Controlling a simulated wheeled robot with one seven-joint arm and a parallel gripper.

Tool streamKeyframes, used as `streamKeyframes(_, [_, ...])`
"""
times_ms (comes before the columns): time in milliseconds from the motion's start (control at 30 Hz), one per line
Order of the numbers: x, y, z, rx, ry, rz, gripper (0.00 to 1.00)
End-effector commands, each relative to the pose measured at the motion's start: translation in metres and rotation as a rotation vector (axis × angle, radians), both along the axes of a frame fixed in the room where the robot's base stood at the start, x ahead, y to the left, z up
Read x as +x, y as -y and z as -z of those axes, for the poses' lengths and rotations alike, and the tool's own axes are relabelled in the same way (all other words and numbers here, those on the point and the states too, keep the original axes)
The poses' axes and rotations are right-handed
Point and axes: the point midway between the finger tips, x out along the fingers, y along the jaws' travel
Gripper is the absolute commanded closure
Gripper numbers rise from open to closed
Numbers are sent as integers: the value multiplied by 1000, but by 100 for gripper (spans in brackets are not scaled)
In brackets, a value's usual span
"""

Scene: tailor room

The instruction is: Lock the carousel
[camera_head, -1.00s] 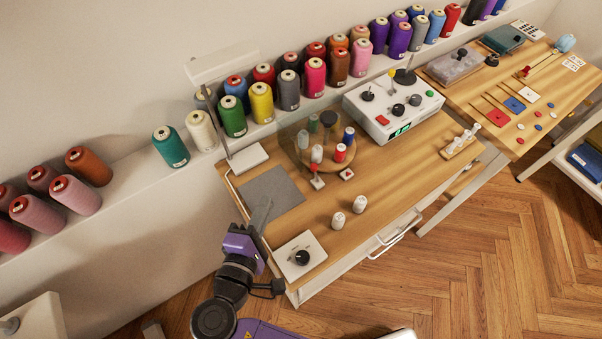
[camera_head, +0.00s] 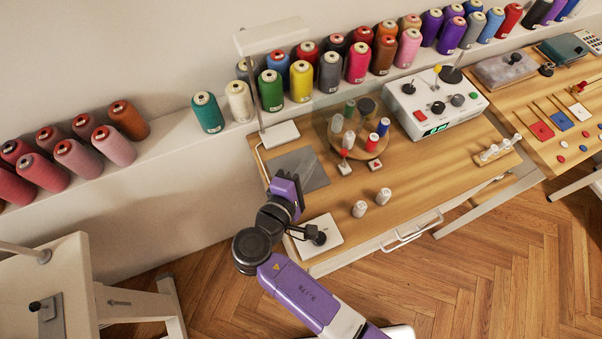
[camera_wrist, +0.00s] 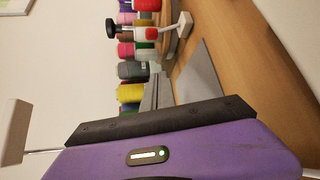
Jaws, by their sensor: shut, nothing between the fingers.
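The carousel (camera_head: 372,149) is a round wooden stand with small spools and a dark knob (camera_head: 366,106) on top, behind a see-through panel, on the wooden table. In front of it stands a small red-handled lever (camera_head: 344,156) on a white base. It also shows in the wrist view (camera_wrist: 152,33), at the upper middle. A small white plate with a red mark (camera_head: 375,165) lies to its right. My gripper (camera_head: 298,180) is shut and empty over the grey mat, left of and nearer than the lever. Its fingers (camera_wrist: 155,93) point toward the carousel side, clear of it.
A lamp (camera_head: 281,134) stands behind the grey mat (camera_head: 312,170). A white control box (camera_head: 437,105) stands right of the carousel. Thread cones line the back shelf.

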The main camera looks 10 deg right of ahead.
Motion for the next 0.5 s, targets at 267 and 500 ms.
streamKeyframes(267, [15, 35, 0, 1, -4, 2, 100])
streamKeyframes(500, [12, 51, -2, 1, -1, -1, 100])
